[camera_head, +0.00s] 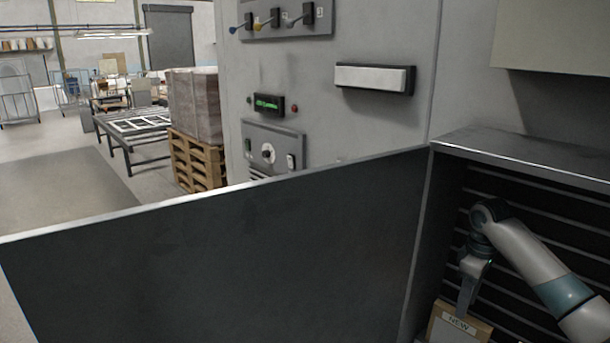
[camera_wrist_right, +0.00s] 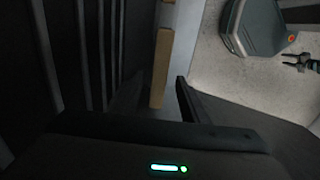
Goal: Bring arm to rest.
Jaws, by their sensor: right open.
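My right arm comes in from the right in the head view. My left gripper does not show in the head view.
A dark panel (camera_head: 220,250) crosses the front and meets the slatted unit's dark top (camera_head: 530,155). A grey control cabinet (camera_head: 390,125) stands behind it. A pallet with a stacked load (camera_head: 195,105) and a metal table (camera_head: 135,128) stand farther back. Open floor lies left.

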